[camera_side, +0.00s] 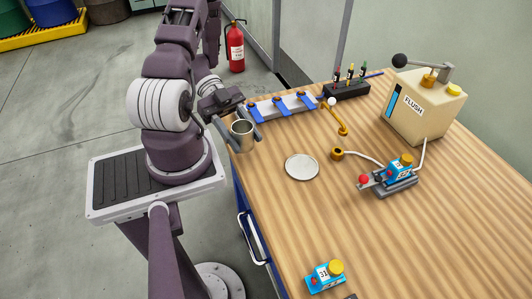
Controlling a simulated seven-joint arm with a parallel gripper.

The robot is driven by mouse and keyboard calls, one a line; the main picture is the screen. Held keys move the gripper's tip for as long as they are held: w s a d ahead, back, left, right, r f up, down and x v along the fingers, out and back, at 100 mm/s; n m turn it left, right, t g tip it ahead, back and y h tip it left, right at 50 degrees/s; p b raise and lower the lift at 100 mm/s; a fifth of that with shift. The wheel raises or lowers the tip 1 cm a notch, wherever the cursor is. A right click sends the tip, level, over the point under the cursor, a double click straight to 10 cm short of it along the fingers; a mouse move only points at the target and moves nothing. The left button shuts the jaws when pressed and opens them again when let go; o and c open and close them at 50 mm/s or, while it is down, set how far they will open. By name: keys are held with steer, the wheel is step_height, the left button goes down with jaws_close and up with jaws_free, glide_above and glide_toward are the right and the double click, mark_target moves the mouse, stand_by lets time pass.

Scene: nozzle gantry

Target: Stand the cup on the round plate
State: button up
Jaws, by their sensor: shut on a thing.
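A metal cup (242,138) is held upright between the fingers of my gripper (238,123). The cup is over the left edge of the wooden table, and it looks raised above the top. The round plate (302,167) is a flat light grey disc lying on the table, to the right of the cup and nearer the camera. The plate is bare, and the cup is apart from it. My fingers hide part of the cup's sides.
A rack with blue straps (284,106) lies behind the plate, beside a black holder (346,91). A brass fitting (337,154) and a blue device (398,173) are right of the plate. A beige FLUSH box (425,108) stands farther back.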

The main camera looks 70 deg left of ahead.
steer(key=w+d+r+n+t+y, duration=0.1)
steer(key=w+d+r+n+t, duration=0.15)
steer(key=w+d, duration=0.6)
steer(key=w+d+r+n+t+y, duration=0.15)
steer(key=w+d+r, duration=0.35)
steer(key=w, duration=0.7)
steer(key=w+a+r+n+t+y, duration=0.1)
steer(key=w+a+r+n+y, duration=0.6)
steer(key=w+r+n+y, duration=0.1)
steer(key=w+a+r+n+t+y, duration=0.2)
steer(key=w+a+r+n+y, duration=0.4)
steer(key=w+r+n+y, duration=0.3)
step_height(320, 180, up, 4)
steer(key=shift+w+a+f+t+y, duration=0.1)
steer(key=shift+w+a+t+y, duration=0.2)
steer(key=shift+w+a+y, duration=0.1)
steer(key=s+f+n+g+y, duration=0.1)
steer(key=s, duration=0.1)
steer(key=s+f+n+g+y, duration=0.1)
steer(key=s+n, duration=0.1)
steer(key=s+f+n+g+y, duration=0.2)
steer(key=shift+d+f, duration=0.1)
steer(key=n+g+y, duration=0.2)
steer(key=n+g, duration=0.3)
steer(key=g, duration=0.1)
glide_above(302, 167)
step_height(302, 167, down, 17)
steer(key=shift+w+f, duration=0.1)
steer(key=shift+w, duration=0.05)
step_height(302, 167, down, 10)
